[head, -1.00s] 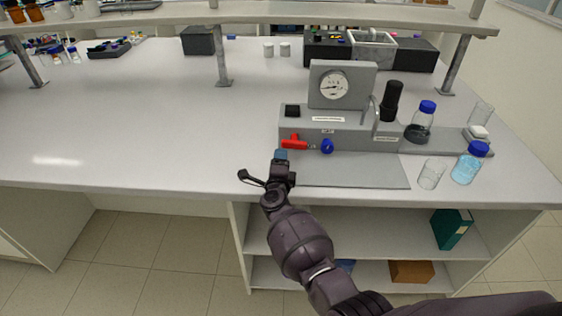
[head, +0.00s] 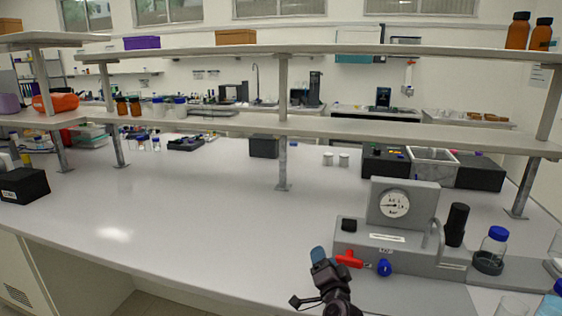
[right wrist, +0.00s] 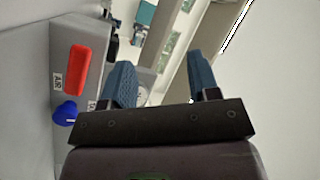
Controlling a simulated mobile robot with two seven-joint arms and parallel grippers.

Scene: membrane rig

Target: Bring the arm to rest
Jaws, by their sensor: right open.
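My right gripper (head: 320,258) is in front of the grey rig (head: 378,238), just left of its red handle (head: 349,259) in the head view. Its blue fingers stand apart in the right wrist view (right wrist: 160,82), with nothing between them. The red handle (right wrist: 76,70) and the blue knob (right wrist: 65,112) show left of the fingers there, apart from them. My left gripper is not in view.
A blue-capped bottle (head: 490,253) stands right of the rig, with glassware at the lower right edge. A two-level shelf (head: 220,125) spans the bench. The bench top (head: 180,215) left of the rig is mostly clear.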

